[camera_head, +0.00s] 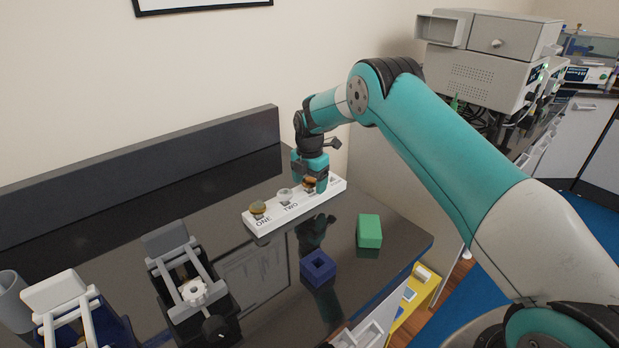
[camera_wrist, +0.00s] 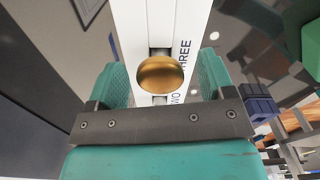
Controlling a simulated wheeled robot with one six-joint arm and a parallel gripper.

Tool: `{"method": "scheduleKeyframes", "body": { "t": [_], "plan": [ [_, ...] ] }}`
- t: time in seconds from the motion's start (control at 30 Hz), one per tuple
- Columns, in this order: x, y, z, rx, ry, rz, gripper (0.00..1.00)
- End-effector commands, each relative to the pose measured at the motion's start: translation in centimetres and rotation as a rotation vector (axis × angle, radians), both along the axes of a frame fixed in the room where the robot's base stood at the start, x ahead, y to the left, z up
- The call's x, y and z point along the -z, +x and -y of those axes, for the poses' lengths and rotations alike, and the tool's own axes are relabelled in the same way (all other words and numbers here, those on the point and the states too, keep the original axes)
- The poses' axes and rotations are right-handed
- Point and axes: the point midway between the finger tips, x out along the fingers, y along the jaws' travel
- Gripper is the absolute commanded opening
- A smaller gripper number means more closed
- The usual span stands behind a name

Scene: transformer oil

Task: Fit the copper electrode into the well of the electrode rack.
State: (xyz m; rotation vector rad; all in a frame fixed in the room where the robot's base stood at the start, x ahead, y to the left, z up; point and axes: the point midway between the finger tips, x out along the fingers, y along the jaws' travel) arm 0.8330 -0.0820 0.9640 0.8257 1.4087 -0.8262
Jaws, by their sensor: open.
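A white strip (camera_head: 262,231) marked ONE, TWO and, in the wrist view (camera_wrist: 142,20), THREE lies on the dark bench. A copper-coloured round-topped electrode (camera_head: 309,184) stands at its far end, and its dome (camera_wrist: 160,74) shows between my jaws in the wrist view. My gripper (camera_head: 310,188) points down over it with the jaws open, one on each side. I cannot tell whether they touch it. A brassy electrode (camera_head: 258,208) stands at ONE and a pale one (camera_head: 284,195) at TWO. A dark blue block (camera_head: 318,266) with a square well sits nearer the front edge.
A green block (camera_head: 369,231) stands right of the blue block, near the bench edge. A black device with a grey frame (camera_head: 190,285) and a similar white-framed one (camera_head: 70,305) stand at the left. A raised dark ledge (camera_head: 150,158) runs along the wall.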

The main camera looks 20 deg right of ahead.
Motion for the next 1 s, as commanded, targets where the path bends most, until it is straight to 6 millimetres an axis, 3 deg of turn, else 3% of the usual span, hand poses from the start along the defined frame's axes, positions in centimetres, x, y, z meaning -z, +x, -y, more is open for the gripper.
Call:
{"method": "scheduleKeyframes", "body": {
  "t": [0.17, 0.27, 0.7, 0.8, 1.0],
  "plan": [
    [-1.3, 0.1, 0.0, 0.000, 0.000, 0.004, 0.75],
    [-3.2, 0.1, 0.0, 0.000, 0.000, 0.006, 0.75],
    [-14.0, 0.1, 0.0, 0.000, 0.000, 0.004, 0.75],
    [-15.7, 0.1, 0.0, 0.000, 0.000, 0.004, 0.75],
    [-17.3, 0.0, 0.0, 0.000, 0.000, 0.000, 0.75]
  ]
}}
